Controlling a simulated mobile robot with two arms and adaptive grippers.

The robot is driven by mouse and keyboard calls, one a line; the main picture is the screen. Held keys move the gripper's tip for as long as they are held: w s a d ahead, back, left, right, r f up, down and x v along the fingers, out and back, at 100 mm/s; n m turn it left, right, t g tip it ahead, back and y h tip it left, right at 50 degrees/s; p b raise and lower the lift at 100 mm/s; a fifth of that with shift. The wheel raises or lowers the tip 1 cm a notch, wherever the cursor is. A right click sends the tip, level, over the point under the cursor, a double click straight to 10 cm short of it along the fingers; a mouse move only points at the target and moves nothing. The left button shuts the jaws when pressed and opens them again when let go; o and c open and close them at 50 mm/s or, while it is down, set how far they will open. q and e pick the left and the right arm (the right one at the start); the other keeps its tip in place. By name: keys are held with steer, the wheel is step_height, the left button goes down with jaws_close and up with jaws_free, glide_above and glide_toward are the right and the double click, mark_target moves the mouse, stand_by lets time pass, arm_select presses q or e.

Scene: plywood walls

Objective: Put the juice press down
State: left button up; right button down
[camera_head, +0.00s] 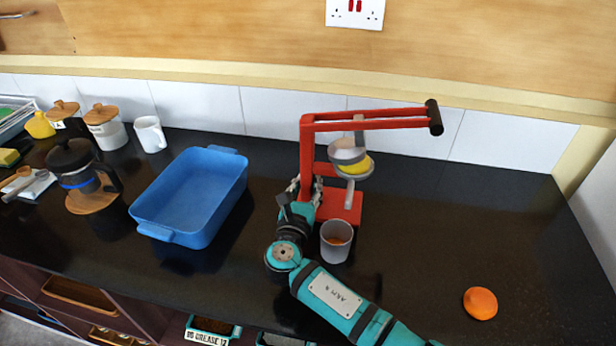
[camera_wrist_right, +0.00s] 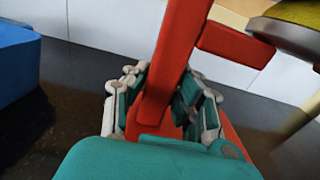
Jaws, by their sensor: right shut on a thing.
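The red juice press (camera_head: 308,155) stands upright on the black counter, its long lever reaching right to a black grip. A yellow fruit half (camera_head: 356,165) sits in its grey cup. My right gripper (camera_head: 305,190) is shut on the press's red upright, low down near its base. In the right wrist view, the fingers (camera_wrist_right: 160,100) lie on both sides of the red post (camera_wrist_right: 176,60). Whether the base rests fully on the counter is hard to tell, as my arm hides part of it. My left gripper is not in view.
A grey cup (camera_head: 336,241) stands just in front of the press base. A blue tray (camera_head: 190,195) is to the left. A French press (camera_head: 80,172) and a white mug (camera_head: 150,134) stand farther left. The right counter is mostly clear.

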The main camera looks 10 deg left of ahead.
mark_target(306, 199)
steer(key=shift+f, duration=1.45)
steer(key=c, duration=1.1)
jaws_free()
steer(key=shift+s+f, duration=0.1)
steer(key=shift+f, duration=0.15)
steer(key=shift+r, duration=0.1)
steer(key=s, duration=1.2)
steer(key=shift+c, duration=0.3)
